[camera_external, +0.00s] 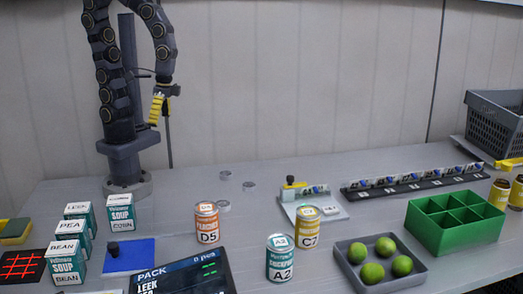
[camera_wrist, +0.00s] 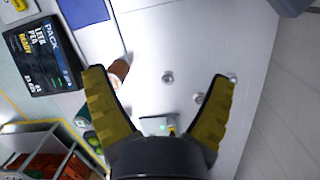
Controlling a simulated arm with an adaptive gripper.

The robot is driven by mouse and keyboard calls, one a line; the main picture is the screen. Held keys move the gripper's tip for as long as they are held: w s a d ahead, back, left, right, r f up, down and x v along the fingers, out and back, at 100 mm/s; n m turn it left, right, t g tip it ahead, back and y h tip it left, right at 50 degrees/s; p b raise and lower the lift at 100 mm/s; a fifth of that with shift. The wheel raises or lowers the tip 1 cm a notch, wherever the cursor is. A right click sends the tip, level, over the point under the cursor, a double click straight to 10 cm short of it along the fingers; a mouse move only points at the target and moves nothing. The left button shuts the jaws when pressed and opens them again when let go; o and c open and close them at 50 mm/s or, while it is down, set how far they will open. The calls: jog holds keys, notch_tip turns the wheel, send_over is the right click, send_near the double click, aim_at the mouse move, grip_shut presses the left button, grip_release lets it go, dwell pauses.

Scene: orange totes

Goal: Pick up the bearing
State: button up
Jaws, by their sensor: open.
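Three small grey metal round pieces lie apart on the table, and I cannot tell which is the bearing. In the external view one (camera_external: 222,206) lies just behind the orange D5 can, another (camera_external: 249,186) is behind it to the right, and the third (camera_external: 224,175) is farthest back. The wrist view shows them too: one (camera_wrist: 167,77) between my fingertips, one (camera_wrist: 199,98) nearer the right finger, and one (camera_wrist: 232,78) by the right fingertip. My gripper (camera_external: 158,110) is open and empty, high above the table beside my column; its yellow fingers (camera_wrist: 158,77) are spread wide.
The D5 can (camera_external: 207,223) stands closest to the pieces. Soup boxes (camera_external: 120,212) and a blue mat (camera_external: 130,255) are left. A small device on a plate (camera_external: 320,210), a C7 can (camera_external: 307,228) and a green divided box (camera_external: 425,225) are right.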

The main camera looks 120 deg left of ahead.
jog(key=w+a+f+n, duration=0.3)
jog(key=w+f+n, duration=0.3)
jog(key=w+f, duration=0.2)
jog(key=n+t+y, duration=0.1)
jog(key=n+y, duration=0.1)
jog(key=n, duration=0.4)
send_over(223, 204)
jog(key=f, duration=1)
jog(key=shift+d+f, duration=0.1)
jog(key=shift+d, duration=0.25)
jog(key=shift+a+f, duration=0.1)
jog(key=shift+f, duration=0.55)
jog(key=shift+s+a+f, duration=0.1)
jog(key=shift+a+f, duration=0.05)
jog(key=shift+f, duration=1.6)
jog(key=shift+a+f, duration=0.15)
jog(key=shift+f, duration=1.6)
jog(key=c, duration=1.2)
